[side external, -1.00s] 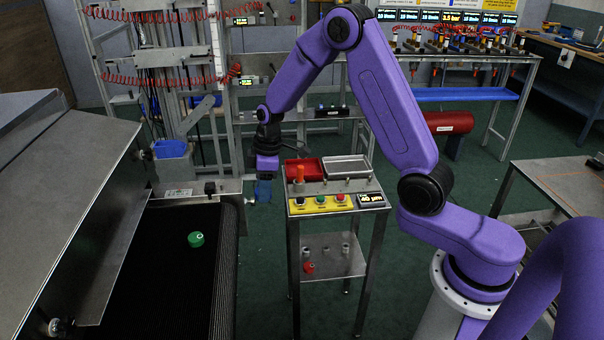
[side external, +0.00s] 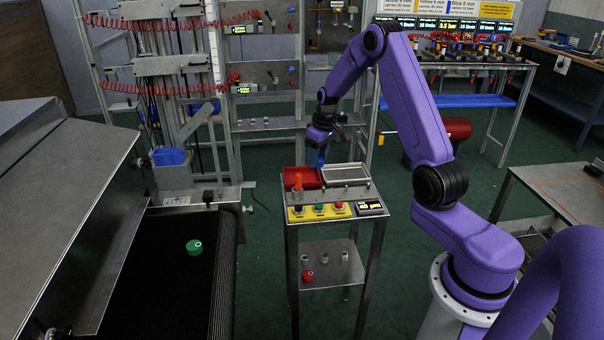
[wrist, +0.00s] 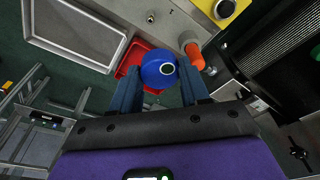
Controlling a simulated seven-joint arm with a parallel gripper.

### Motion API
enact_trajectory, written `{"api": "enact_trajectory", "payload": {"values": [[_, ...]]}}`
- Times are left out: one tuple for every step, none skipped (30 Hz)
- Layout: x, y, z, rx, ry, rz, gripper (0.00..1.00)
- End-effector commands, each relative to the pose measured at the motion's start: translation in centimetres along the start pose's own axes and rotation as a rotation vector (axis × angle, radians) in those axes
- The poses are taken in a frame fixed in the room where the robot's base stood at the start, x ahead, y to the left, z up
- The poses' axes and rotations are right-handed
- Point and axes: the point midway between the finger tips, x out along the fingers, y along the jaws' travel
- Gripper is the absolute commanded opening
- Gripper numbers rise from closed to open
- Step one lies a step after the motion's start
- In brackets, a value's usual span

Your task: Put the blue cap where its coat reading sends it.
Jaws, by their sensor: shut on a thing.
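My gripper (side external: 320,158) is shut on the blue cap (wrist: 158,70). In the wrist view the round cap, with a white-ringed dark spot, sits between the two fingers. In the side view the fingers hide most of it. They are above the stand, close to the gap between the red tray (side external: 303,178) and the grey metal tray (side external: 346,175). In the wrist view the cap overlaps the red tray (wrist: 126,66); I cannot tell its exact height. The small display (side external: 370,205) shows a number in µm, likely 40, but it is hard to read.
An orange peg (side external: 297,182) stands by the red tray. Black, green and red buttons sit on the yellow panel (side external: 320,211). A green cap (side external: 194,247) lies on the dark belt (side external: 180,285). A blue bin (side external: 168,157) stands at the belt's far end. A red cap (side external: 307,275) is on the lower shelf.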

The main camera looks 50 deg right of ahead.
Motion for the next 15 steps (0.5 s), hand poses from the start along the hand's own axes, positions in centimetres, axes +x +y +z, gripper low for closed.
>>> {"api": "enact_trajectory", "payload": {"values": [[0.6,0.3,-0.7,0.000,-0.001,0.000,0.09],[0.8,0.5,-1.1,0.000,0.000,0.000,0.09],[1.2,0.8,-1.6,0.000,0.000,0.000,0.09],[1.5,0.9,-2.0,0.000,-0.001,0.000,0.09],[1.7,1.1,-2.4,-0.001,0.000,0.000,0.09],[2.0,1.4,-2.9,-0.001,0.000,0.000,0.09],[2.3,1.5,-3.2,-0.001,0.001,0.000,0.09],[2.5,1.7,-3.5,-0.001,-0.001,0.000,0.09],[2.8,1.9,-4.0,-0.002,0.000,0.000,0.09],[3.1,2.1,-4.3,-0.002,0.000,0.000,0.09],[3.5,2.2,-4.6,-0.002,-0.001,0.000,0.09],[4.2,2.4,-4.9,-0.003,-0.002,-0.001,0.09],[4.7,2.5,-5.1,-0.003,-0.003,-0.001,0.09],[5.2,2.6,-5.3,-0.003,-0.003,-0.001,0.09],[5.8,2.8,-5.7,-0.003,-0.002,-0.001,0.09]]}}
